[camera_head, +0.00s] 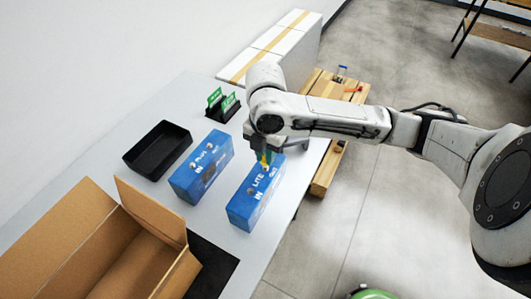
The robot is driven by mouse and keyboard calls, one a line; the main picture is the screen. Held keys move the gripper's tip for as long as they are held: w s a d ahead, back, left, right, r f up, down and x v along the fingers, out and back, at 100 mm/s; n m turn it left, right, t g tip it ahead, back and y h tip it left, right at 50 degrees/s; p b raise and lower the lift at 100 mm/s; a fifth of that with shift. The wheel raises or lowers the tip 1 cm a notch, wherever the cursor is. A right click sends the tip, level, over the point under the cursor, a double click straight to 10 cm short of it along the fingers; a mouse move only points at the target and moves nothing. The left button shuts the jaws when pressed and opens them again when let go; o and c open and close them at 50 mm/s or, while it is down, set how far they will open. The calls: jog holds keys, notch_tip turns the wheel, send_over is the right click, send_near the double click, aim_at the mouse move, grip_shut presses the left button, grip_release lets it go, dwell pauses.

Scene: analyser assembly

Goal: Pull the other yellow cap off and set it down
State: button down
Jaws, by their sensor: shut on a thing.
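Two blue analyser boxes stand on the light table. The right one (246,207) has white lettering that seems to read IN, LITE and OUT. My gripper (265,158) reaches down over the top of this right box and is shut on a small yellow cap (265,161). The arm and fingers hide most of the cap, and I cannot tell whether it is still seated on the box or lifted off. The left blue box (190,185) has white lettering and small round fittings on top; I see no yellow cap on it.
An empty black tray (131,160) lies left of the boxes. An open cardboard box (150,210) takes up the front left. A black holder with green cards (222,107) and white cartons (290,42) stand behind. A wooden pallet (326,178) is beyond the table's right edge.

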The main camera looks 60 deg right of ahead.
jog(key=shift+r+p, duration=1.65)
jog(key=shift+r, duration=0.65)
jog(key=shift+d, duration=0.1)
